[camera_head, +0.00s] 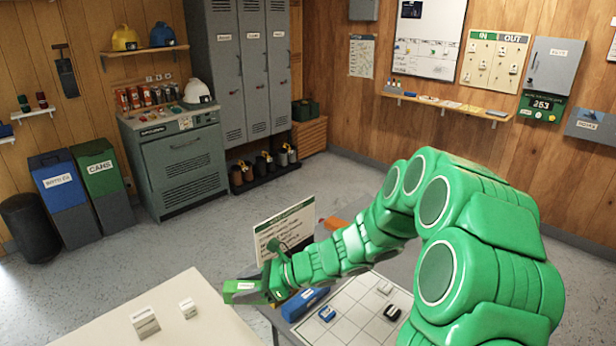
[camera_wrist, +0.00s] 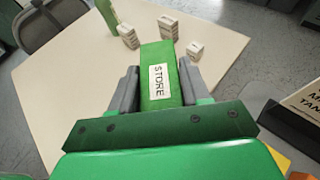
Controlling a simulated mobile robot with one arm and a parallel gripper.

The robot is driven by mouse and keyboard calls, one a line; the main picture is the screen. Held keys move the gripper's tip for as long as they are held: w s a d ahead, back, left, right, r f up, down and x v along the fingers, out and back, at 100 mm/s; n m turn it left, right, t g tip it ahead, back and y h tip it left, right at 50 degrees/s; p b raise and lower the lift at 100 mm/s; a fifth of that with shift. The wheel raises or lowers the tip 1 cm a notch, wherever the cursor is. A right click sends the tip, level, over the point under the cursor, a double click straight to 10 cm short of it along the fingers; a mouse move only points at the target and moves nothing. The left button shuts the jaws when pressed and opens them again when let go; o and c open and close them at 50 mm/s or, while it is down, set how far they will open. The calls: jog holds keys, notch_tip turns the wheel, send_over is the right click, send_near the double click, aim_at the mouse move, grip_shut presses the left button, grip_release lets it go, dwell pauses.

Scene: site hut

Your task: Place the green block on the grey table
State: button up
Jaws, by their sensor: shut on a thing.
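The green block (camera_head: 243,291), with a white label reading STORE, is held between the two grey fingers of my gripper (camera_wrist: 159,82). It also fills the middle of the wrist view (camera_wrist: 158,58). In the head view, the block and my gripper (camera_head: 262,287) appear over the right edge of the cream table. How high the block hangs above that table I cannot tell. The grey table (camera_head: 404,268) lies to the right, partly hidden behind my green arm.
The cream table (camera_head: 205,325) carries small white labelled blocks (camera_head: 145,321). The grey table holds a white grid mat (camera_head: 345,318) with small items, a blue object (camera_head: 303,304) and a standing sign (camera_head: 284,231). A chair (camera_wrist: 50,22) stands beyond the cream table.

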jog(key=w+d+r+m+t+h, duration=0.1)
jog(key=w+d+r+m+t, duration=0.3)
jog(key=w+d, duration=0.4)
jog(key=w+d+r+m+t+h, duration=0.2)
jog(key=w+d+r+m+t, duration=0.15)
jog(key=w+d, duration=0.4)
jog(key=w+d+r+m+t+h, duration=0.2)
jog(key=d+r+m+h, duration=0.1)
jog(key=d, duration=0.7)
jog(key=w+d+r+m+t+h, duration=0.3)
jog(key=d+r+m, duration=0.1)
jog(key=d, duration=0.7)
jog(key=shift+d+r+h, duration=0.25)
jog(key=shift+r+h, duration=0.05)
jog(key=shift+r, duration=0.25)
jog(key=shift+f+t, duration=0.1)
jog(key=shift+t, duration=0.25)
jog(key=shift+s+a+f+n+g+y, duration=0.8)
jog(key=shift+s+f, duration=1.6)
jog(key=shift+f, duration=3.2)
jog(key=shift+s+a+f+n+g+y, duration=0.75)
jog(key=shift+s+f, duration=1.6)
jog(key=shift+f, duration=3.2)
jog(key=shift+s+a+f+n+g+y, duration=0.3)
jog(key=shift+s+f+n+y, duration=1.5)
jog(key=shift+f, duration=3.8)
